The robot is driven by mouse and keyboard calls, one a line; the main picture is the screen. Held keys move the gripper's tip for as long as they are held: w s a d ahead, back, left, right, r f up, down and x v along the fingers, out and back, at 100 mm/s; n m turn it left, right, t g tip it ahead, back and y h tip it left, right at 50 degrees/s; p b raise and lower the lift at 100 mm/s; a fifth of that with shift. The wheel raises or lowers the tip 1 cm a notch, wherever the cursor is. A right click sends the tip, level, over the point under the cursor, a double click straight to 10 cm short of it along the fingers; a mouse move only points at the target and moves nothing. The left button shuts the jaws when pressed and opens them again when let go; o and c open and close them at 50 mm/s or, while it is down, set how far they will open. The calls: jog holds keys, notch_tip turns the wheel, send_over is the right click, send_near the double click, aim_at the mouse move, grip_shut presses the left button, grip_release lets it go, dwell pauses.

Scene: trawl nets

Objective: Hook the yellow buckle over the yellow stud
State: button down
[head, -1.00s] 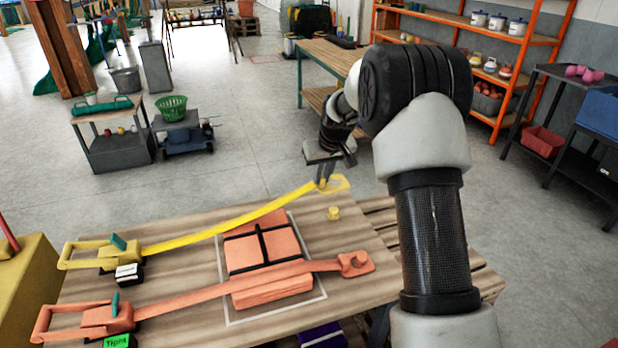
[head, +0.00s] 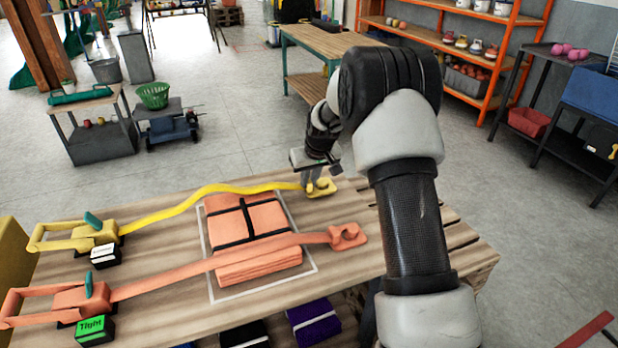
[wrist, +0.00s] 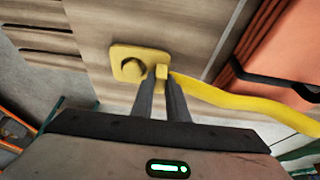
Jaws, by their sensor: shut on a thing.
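The yellow buckle (head: 327,191) is a flat plate at the end of the yellow strap (head: 168,212), low at the table's far right edge. My gripper (head: 311,181) is shut on the buckle's strap end, fingers pointing down. In the wrist view the buckle (wrist: 123,50) lies nearly flat over the wood, my gripper (wrist: 162,75) at its right side. The yellow stud (wrist: 133,69) shows as a faceted knob within the plate's outline. I cannot tell how far the plate is seated around it. The strap bows loosely to the yellow ratchet (head: 85,237).
An orange strap (head: 190,277) crosses the folded orange bundle (head: 258,215) and ends in an orange buckle (head: 347,237) nearby. A green block reading "Tight" (head: 94,329) sits by the orange ratchet; a white-topped block (head: 105,252) sits by the yellow one.

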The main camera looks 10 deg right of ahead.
jog(key=shift+f, duration=0.3)
jog(key=c, duration=1.7)
grip_release()
jog(key=shift+o, duration=0.2)
jog(key=s+a+f+p+v, duration=0.1)
jog(key=s+v, duration=0.2)
jog(key=v, duration=1.1)
jog(key=s+a+f+p+v, duration=0.1)
jog(key=s+p+v, duration=0.1)
jog(key=v, duration=1.2)
jog(key=s+r+m+t, duration=0.1)
jog(key=s+r+m, duration=0.1)
jog(key=s, duration=2.4)
notch_tip(320, 180, up, 16)
jog(key=p, duration=1.6)
jog(key=shift+r+h, duration=0.2)
jog(key=shift+h, duration=0.2)
